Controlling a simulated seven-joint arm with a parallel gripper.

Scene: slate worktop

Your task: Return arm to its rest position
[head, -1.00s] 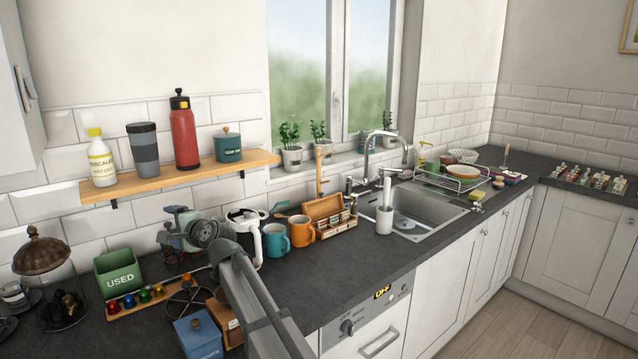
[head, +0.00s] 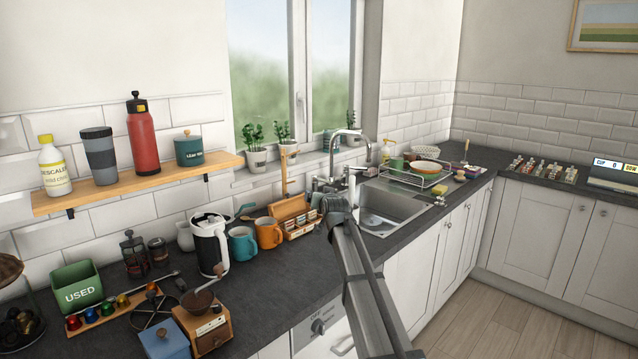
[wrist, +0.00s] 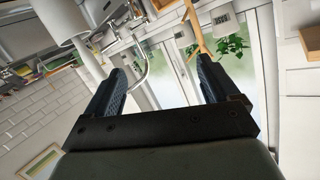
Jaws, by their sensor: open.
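My gripper (wrist: 160,66) shows in the wrist view with its two dark fingers wide apart and nothing between them. The wrist view is tilted, with the window, the tap and a potted plant beyond the fingers. In the head view my grey arm rises from the bottom edge and ends in front of the sink (head: 408,212). I cannot make out the fingers there. The arm covers part of the worktop (head: 262,290) and cabinet front.
Left of my arm stand an orange mug (head: 269,232), a teal mug (head: 242,244), a white kettle (head: 208,245), a coffee grinder (head: 205,325) and a green USED bin (head: 77,285). A wooden shelf (head: 120,191) holds bottles. A dish rack (head: 415,175) stands beyond the sink.

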